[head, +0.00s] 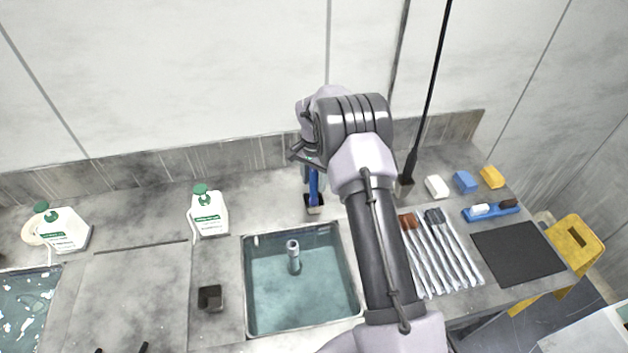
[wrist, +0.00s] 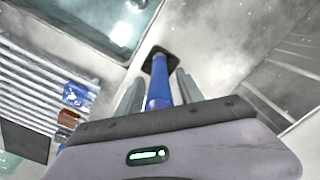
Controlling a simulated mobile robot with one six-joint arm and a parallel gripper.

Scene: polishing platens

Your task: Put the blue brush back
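The blue brush (head: 314,187) stands about upright behind the sink, its lower end at a small dark square holder (head: 314,208). Whether it is fully seated cannot be told. My gripper (head: 312,165) is over its handle and partly hidden by my wrist. In the wrist view my gripper (wrist: 159,88) has one finger on each side of the blue handle (wrist: 159,92). Narrow gaps seem to show between fingers and handle, so it looks open around it. The dark holder (wrist: 150,66) shows at the handle's far end.
A water-filled sink (head: 265,300) lies in front. An empty black holder (head: 210,299) is left of it. A white bottle (head: 209,215) stands to the left. A tall black rod (head: 428,95) stands to the right, near several wrapped brushes (head: 445,250).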

